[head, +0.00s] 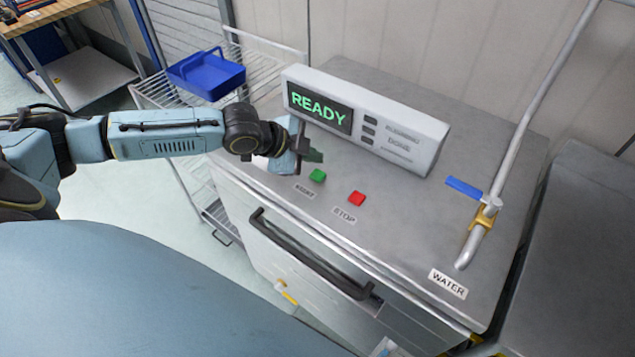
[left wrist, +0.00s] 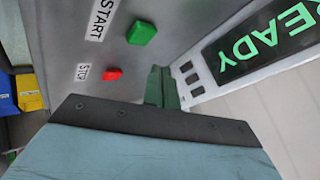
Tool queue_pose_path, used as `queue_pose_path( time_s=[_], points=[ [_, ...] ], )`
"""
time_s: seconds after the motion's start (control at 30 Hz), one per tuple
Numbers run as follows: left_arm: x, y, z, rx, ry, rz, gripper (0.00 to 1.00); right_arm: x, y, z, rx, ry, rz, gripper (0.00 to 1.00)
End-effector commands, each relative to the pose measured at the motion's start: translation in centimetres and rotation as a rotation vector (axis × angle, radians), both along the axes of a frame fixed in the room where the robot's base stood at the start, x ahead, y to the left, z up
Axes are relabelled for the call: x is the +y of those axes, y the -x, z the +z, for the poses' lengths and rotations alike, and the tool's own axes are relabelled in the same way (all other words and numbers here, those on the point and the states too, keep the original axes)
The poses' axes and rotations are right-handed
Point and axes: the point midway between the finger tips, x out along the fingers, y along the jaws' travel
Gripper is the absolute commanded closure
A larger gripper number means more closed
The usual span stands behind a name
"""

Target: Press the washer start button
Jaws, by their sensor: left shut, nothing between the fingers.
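The washer (head: 400,235) is a grey metal cabinet with a control box on top whose screen (head: 319,107) reads READY in green. The green start button (head: 317,175) and the red stop button (head: 357,198) sit on the top surface near the front edge. My left gripper (head: 316,156) is shut and empty, just behind and left of the green button, apart from it as far as I can tell. In the left wrist view the green button (left wrist: 141,33) and red button (left wrist: 112,74) show beyond the shut fingers (left wrist: 160,88). My right gripper is not in view.
A water pipe (head: 520,120) with a blue valve handle (head: 464,188) rises at the right of the washer top. A wire rack with a blue tray (head: 207,75) stands behind left. A dark handle (head: 310,258) runs along the washer's front.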

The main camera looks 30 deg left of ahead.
Motion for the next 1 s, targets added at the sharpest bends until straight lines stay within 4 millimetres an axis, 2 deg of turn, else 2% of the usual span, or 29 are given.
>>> queue_pose_path(
  time_s=[0.03, 0.2, 1.0],
  points=[
    [0.0, 0.0, -1.0, 0.003, 0.0, 0.001, 1.0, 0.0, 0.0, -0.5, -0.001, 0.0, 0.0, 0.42],
    [0.0, 0.0, -2.2, 0.003, 0.001, 0.002, 1.0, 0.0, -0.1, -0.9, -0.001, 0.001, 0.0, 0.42],
    [0.0, 0.0, -2.3, 0.002, 0.001, 0.001, 1.0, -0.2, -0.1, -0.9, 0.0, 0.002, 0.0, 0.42]
  ],
)
